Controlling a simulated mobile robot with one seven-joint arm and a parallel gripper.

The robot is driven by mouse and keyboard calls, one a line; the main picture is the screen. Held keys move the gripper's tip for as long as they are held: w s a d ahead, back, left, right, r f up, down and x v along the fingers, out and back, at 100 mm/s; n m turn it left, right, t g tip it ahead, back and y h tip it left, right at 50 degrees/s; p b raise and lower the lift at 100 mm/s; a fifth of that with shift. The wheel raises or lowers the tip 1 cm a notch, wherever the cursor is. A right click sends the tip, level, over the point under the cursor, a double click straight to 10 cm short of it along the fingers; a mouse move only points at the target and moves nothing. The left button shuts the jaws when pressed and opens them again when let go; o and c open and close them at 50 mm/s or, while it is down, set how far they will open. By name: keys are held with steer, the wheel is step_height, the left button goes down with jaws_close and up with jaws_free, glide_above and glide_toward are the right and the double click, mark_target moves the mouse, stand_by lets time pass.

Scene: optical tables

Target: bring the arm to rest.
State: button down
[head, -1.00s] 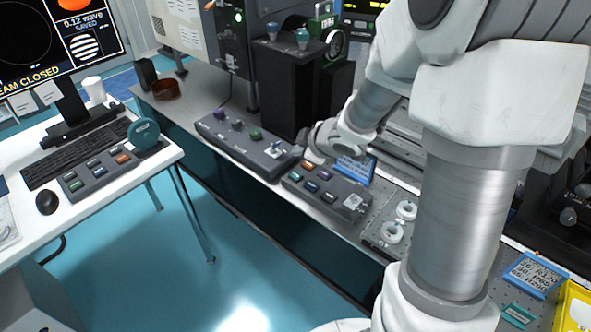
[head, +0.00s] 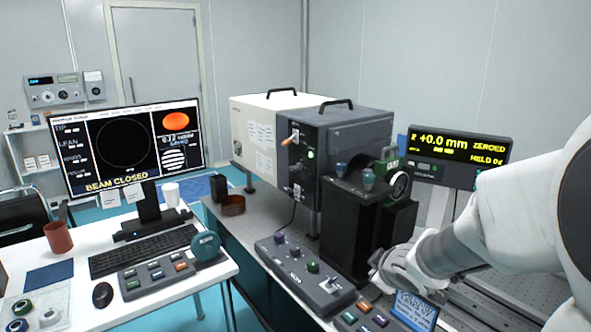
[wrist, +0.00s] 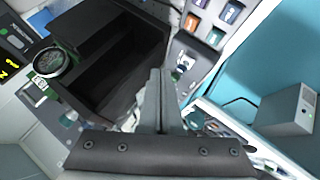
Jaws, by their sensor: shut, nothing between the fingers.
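My gripper shows in the wrist view (wrist: 160,100), with its two dark fingers together and nothing between them. In that view it is in front of a black open-topped housing (wrist: 110,60) with a round dial (wrist: 48,62) to its left. In the head view my white arm (head: 450,250) reaches in from the right edge. Its wrist end is close to the right of the black housing (head: 345,225), above the bench. The gripper fingers are hidden in the head view.
A monitor (head: 135,150) reading "BEAM CLOSED" stands on the white desk (head: 205,290). A display reading +0.0 mm (head: 455,155) is behind the arm. Floor shows between desk and bench.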

steer(key=s+d+r+m+h+p, duration=0.2)
steer(key=s+r+m, duration=0.3)
steer(key=r, duration=0.4)
steer(key=s+a+r+m+g+y+p, duration=0.1)
steer(key=s+a+r+m+p, duration=0.1)
steer(key=s, duration=0.7)
steer(key=s+a+r+m+g+y+p, duration=0.1)
steer(key=s+a+r, duration=0.3)
steer(key=s, duration=0.6)
steer(key=shift+r+m+g+p, duration=0.6)
steer(key=shift+m+g+p, duration=0.2)
steer(key=shift+s+d, duration=0.1)
steer(key=shift+d, duration=0.1)
